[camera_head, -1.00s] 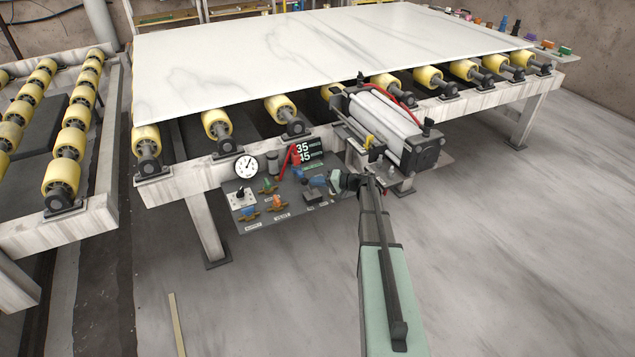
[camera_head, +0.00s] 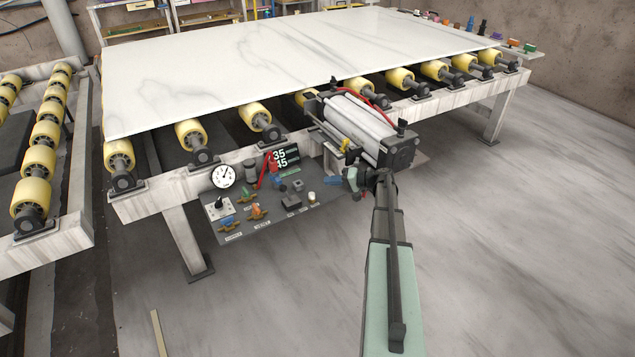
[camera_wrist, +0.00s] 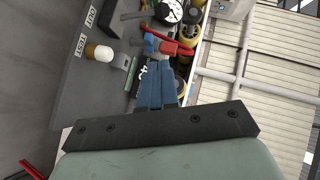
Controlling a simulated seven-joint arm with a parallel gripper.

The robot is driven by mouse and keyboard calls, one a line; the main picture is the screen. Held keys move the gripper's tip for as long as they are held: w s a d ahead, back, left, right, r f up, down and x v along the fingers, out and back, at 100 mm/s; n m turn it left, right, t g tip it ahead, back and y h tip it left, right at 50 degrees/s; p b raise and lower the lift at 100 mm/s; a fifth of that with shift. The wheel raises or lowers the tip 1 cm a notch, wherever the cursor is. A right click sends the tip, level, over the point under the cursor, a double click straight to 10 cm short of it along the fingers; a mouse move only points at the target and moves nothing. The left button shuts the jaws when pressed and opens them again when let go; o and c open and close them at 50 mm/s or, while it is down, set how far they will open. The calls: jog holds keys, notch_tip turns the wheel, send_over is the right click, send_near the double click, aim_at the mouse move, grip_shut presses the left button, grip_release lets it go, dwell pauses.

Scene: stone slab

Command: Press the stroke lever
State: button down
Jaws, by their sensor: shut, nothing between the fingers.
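No label I can read names the stroke lever, so I cannot tell for certain which part it is. The control panel (camera_head: 268,224) hangs on the near side of the roller table. A red lever (camera_head: 270,165) stands on it by the digital display (camera_head: 285,157); a red lever beside a blue part also shows beyond my fingertips in the wrist view (camera_wrist: 178,47). My gripper (camera_head: 332,181) is at the panel's right end, below the cylinder. Its blue fingers (camera_wrist: 157,72) are together and empty. I cannot tell whether the fingertips touch anything.
A large white cylinder unit (camera_head: 362,128) is close above my gripper. A gauge (camera_head: 223,176), orange valve handle (camera_head: 257,211), black box (camera_head: 291,202) and white-capped knob (camera_head: 311,196) crowd the panel. A stone slab (camera_head: 280,60) covers the rollers. The floor at right is clear.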

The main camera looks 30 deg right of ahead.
jog(key=v, duration=0.8)
jog(key=shift+s+d, duration=0.25)
jog(key=shift+d, duration=0.05)
jog(key=shift+f, duration=0.1)
jog(key=s+a+f+m+g+h, duration=0.2)
jog(key=s+a+f+g+h, duration=0.15)
jog(key=s+f, duration=0.55)
jog(key=s+a+f+m+g+h, duration=0.25)
jog(key=s+a+f+g, duration=0.25)
jog(key=s+f, duration=0.45)
jog(key=s+a+f+n+g+h, duration=0.1)
jog(key=s+a+f+n+g, duration=0.2)
jog(key=s+a, duration=0.6)
jog(key=s+a+f+n+g+h, duration=0.1)
jog(key=s+a+f+n+g, duration=0.2)
jog(key=s+a, duration=0.6)
jog(key=s+a+f+n+g+h, duration=0.2)
jog(key=s+a+f, duration=0.4)
jog(key=a, duration=1.1)
jog(key=shift+s+a+f+n+g, duration=0.15)
jog(key=shift+s+f+n+g, duration=0.3)
jog(key=shift+s+n, duration=1.2)
